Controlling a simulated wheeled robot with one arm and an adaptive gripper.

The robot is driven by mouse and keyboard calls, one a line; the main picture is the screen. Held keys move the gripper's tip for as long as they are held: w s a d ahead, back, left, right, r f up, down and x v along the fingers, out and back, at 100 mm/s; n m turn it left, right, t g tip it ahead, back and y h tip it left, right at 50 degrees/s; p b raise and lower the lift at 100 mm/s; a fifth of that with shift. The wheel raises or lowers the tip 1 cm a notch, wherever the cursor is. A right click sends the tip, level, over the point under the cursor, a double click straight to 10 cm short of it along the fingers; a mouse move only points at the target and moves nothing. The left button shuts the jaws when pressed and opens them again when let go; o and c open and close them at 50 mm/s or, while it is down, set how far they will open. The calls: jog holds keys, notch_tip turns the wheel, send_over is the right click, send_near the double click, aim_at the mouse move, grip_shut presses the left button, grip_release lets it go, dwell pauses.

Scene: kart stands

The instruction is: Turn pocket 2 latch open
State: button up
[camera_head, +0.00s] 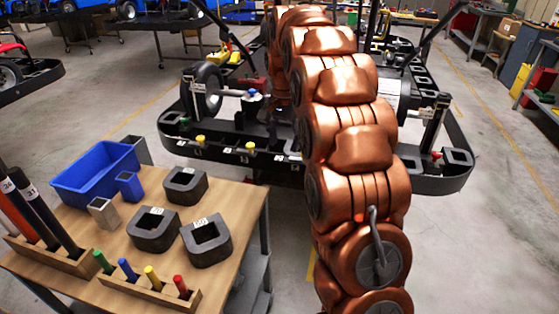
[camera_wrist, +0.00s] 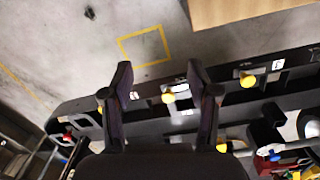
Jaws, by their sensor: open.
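In the wrist view my gripper (camera_wrist: 159,82) is open, with dark fingers spread apart over the black kart-stand rim. A yellow knob (camera_wrist: 168,98) lies between the fingers in the picture, beside a pale plate; I see no finger touching it. A second yellow knob (camera_wrist: 248,80) is to the right, next to a white label. The pocket numbers are too small to read, so I cannot tell which knob is pocket 2's latch. In the head view, yellow knobs (camera_head: 200,140) and (camera_head: 250,147) sit along the stand's front rim. My arm hides the gripper there.
The black kart stand (camera_head: 455,183) spans the middle. A wooden bench (camera_head: 235,198) stands at the lower left with a blue bin (camera_head: 95,172), dark U-shaped blocks (camera_head: 185,185) and coloured pegs (camera_head: 152,276). Bare floor lies right of my arm. Another yellow knob (camera_wrist: 221,147) shows in the wrist view.

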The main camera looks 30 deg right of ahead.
jog(key=s+a+n, duration=0.2)
jog(key=s+a, duration=0.3)
jog(key=s, duration=0.3)
jog(key=shift+s+a+r+n, duration=0.15)
jog(key=shift+a+r+n, duration=0.2)
jog(key=shift+n, duration=0.05)
